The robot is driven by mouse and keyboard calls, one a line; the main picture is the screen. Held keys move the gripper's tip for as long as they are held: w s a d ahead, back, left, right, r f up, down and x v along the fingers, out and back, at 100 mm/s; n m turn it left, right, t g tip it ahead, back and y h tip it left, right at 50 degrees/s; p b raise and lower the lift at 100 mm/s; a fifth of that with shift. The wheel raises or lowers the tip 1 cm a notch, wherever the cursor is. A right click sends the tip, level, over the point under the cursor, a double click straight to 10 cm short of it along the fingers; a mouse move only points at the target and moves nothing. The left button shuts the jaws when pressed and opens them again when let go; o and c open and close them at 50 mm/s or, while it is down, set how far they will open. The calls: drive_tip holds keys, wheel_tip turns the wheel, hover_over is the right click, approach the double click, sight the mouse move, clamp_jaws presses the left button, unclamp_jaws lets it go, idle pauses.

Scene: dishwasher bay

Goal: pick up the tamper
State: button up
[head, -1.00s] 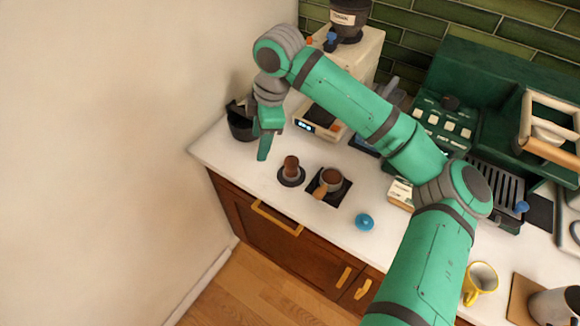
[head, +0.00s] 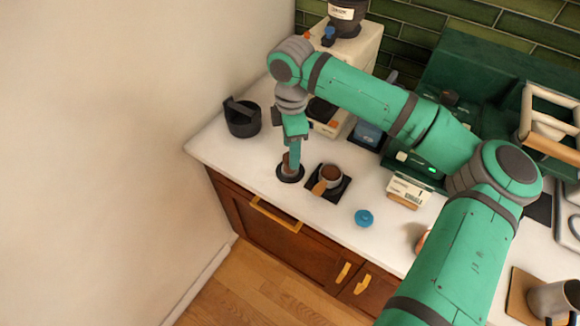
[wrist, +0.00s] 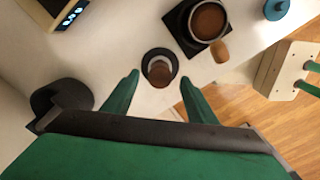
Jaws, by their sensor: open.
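The tamper (wrist: 159,73) has a brown handle and stands upright on a round dark base or mat on the white counter. In the head view the tamper (head: 286,160) is mostly hidden behind my gripper (head: 293,155), which points down over it. In the wrist view my gripper (wrist: 158,82) is open, with one green finger to each side of the tamper's handle end. I see a gap between each finger and the handle. I cannot tell how far down the handle the fingertips reach.
A portafilter with coffee (head: 331,176) sits on a black square mat just right of the tamper. A black knock bin (head: 243,118) stands to the left. A blue round item (head: 364,218) lies near the counter's front edge. A grinder (head: 360,60) stands behind.

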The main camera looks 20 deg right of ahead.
drive_tip(key=shift+a+f, duration=0.1)
drive_tip(key=shift+f, duration=1.8)
drive_tip(key=c, duration=1.1)
drive_tip(key=shift+r, duration=0.1)
